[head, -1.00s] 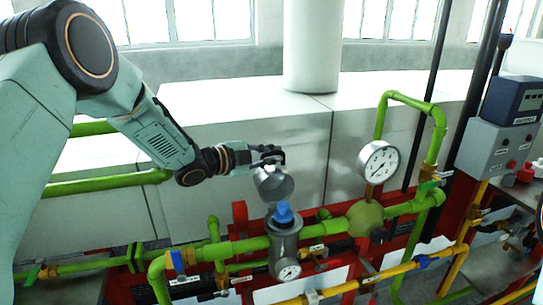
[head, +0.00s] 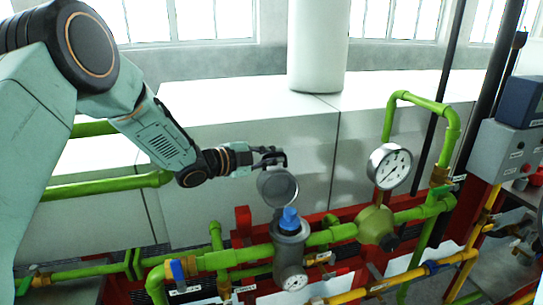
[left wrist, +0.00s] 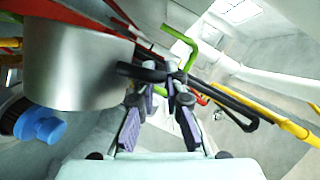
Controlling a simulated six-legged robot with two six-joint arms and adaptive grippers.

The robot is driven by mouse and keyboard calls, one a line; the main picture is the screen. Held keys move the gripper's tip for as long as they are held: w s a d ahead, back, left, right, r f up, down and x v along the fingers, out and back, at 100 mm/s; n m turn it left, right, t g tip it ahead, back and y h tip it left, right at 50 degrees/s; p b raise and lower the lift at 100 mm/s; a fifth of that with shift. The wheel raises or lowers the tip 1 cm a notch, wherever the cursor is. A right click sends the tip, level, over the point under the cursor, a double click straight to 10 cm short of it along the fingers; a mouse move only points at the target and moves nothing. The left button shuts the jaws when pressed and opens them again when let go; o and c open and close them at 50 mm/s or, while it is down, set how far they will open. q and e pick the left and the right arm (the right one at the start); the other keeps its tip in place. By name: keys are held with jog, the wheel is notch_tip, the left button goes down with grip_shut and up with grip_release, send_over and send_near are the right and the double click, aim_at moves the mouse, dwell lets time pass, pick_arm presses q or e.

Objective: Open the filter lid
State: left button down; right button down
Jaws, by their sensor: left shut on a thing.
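The filter lid (head: 278,190) is a grey metal cup. It stands raised and tilted above the grey filter housing (head: 291,252), so the housing's mouth is uncovered. A blue filter top (head: 289,219) sticks out of the housing. My left gripper (head: 270,158) is at the upper edge of the lid. In the left wrist view the lid's metal side (left wrist: 75,65) fills the upper left, and a black bar (left wrist: 150,73) lies across the fingertips of my left gripper (left wrist: 165,82), which is shut on it. The blue top (left wrist: 40,125) shows below the lid there. My right gripper is not in view.
Green pipes (head: 228,259) run on both sides of the housing. A round gauge (head: 389,167) stands to the right and a small gauge (head: 294,282) sits on the housing. Yellow pipes (head: 446,260) run low in front. White boxes (head: 230,130) stand behind.

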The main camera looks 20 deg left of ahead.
pick_arm(q)
jog(key=shift+s, duration=0.1)
jog(key=c, duration=1.4)
grip_release()
jog(key=shift+d, duration=0.2)
jog(key=shift+a, duration=0.1)
jog(key=shift+s+a+r, duration=0.15)
jog(key=shift+s+a, duration=0.15)
jog(key=shift+a, duration=0.1)
jog(key=v, duration=1.1)
jog(key=shift+d, duration=0.15)
